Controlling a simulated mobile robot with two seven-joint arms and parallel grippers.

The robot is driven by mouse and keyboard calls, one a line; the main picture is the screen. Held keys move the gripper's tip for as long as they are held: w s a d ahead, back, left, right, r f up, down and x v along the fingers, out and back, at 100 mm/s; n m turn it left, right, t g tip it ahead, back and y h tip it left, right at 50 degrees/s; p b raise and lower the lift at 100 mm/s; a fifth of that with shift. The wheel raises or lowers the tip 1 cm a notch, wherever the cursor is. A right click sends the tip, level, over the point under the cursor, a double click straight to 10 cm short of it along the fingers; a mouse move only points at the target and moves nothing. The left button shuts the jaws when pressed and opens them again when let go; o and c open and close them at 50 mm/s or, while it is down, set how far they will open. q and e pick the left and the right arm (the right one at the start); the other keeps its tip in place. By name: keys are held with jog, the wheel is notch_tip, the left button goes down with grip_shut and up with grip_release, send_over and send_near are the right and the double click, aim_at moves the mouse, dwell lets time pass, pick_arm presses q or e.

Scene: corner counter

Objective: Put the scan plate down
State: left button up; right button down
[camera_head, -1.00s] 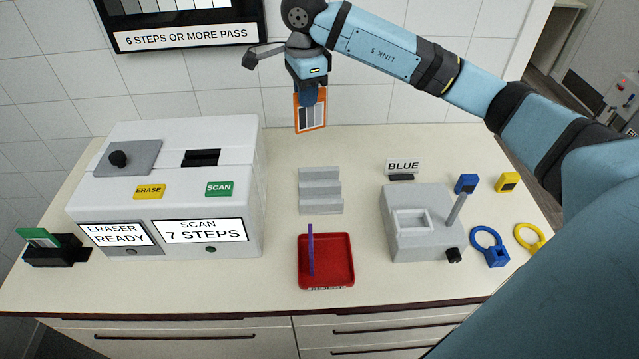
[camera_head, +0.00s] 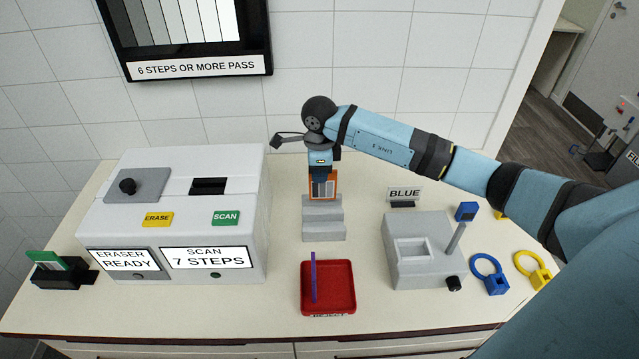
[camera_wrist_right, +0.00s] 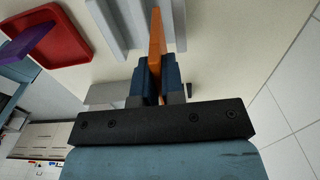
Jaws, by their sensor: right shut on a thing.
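The scan plate (camera_head: 323,189), an orange-framed plate with grey stripes, is upright in my right gripper (camera_head: 321,172). Its lower edge is at the top step of the grey stepped stand (camera_head: 323,226); I cannot tell whether it touches. In the right wrist view the plate (camera_wrist_right: 157,42) shows edge-on between the blue fingers of my right gripper (camera_wrist_right: 158,78), which are shut on it. The grey stand (camera_wrist_right: 120,20) lies beside the plate there. My left gripper is not in view.
A red tray (camera_head: 337,289) with a purple upright plate (camera_head: 314,278) stands in front of the stand. A white scanner box (camera_head: 180,215) is left. A grey fixture (camera_head: 425,270) with a "BLUE" sign (camera_head: 404,193) is right.

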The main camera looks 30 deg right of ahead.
aim_at(320, 199)
notch_tip(320, 199, down, 4)
jog(key=shift+f+p, duration=0.25)
jog(key=shift+p, duration=0.15)
jog(key=shift+f, duration=0.1)
jog(key=shift+f, duration=0.15)
jog(key=c, duration=1.2)
grip_release()
jog(key=shift+c, duration=0.2)
